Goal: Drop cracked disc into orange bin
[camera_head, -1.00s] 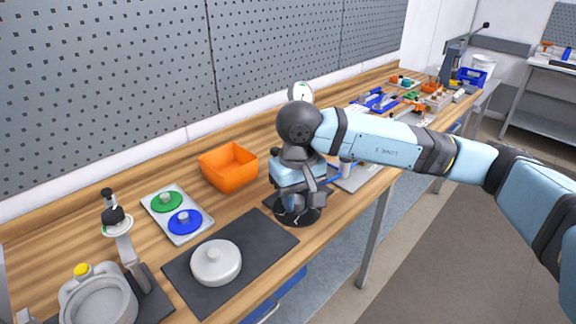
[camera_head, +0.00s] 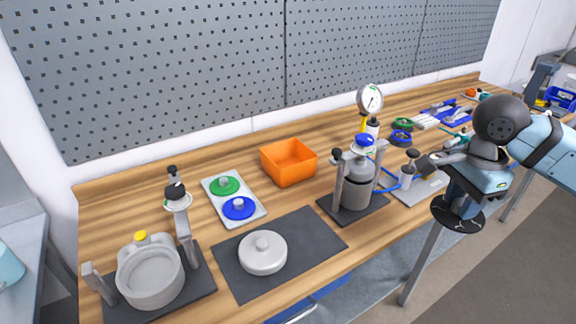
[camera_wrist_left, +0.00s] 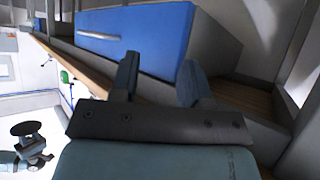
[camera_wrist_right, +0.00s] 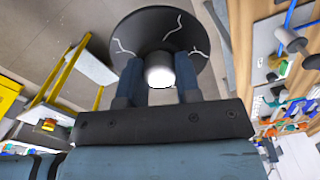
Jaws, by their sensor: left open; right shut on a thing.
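The cracked disc (camera_head: 457,213) is black with pale crack lines and hangs beyond the front edge of the bench, at the right. My right gripper (camera_head: 468,200) is shut on it. In the right wrist view the disc (camera_wrist_right: 160,42) shows white cracks, and the fingers (camera_wrist_right: 158,80) hold its pale central knob. The orange bin (camera_head: 288,162) stands on the bench to the left of the disc, with no contents visible. My left gripper (camera_wrist_left: 160,80) is open and empty in the left wrist view, facing a blue drawer front; it is not visible in the head view.
A tray with green and blue discs (camera_head: 222,212) lies left of the bin. A pale round lid (camera_head: 263,253) rests on a dark mat (camera_head: 312,232). An open pot (camera_head: 150,275) is at front left.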

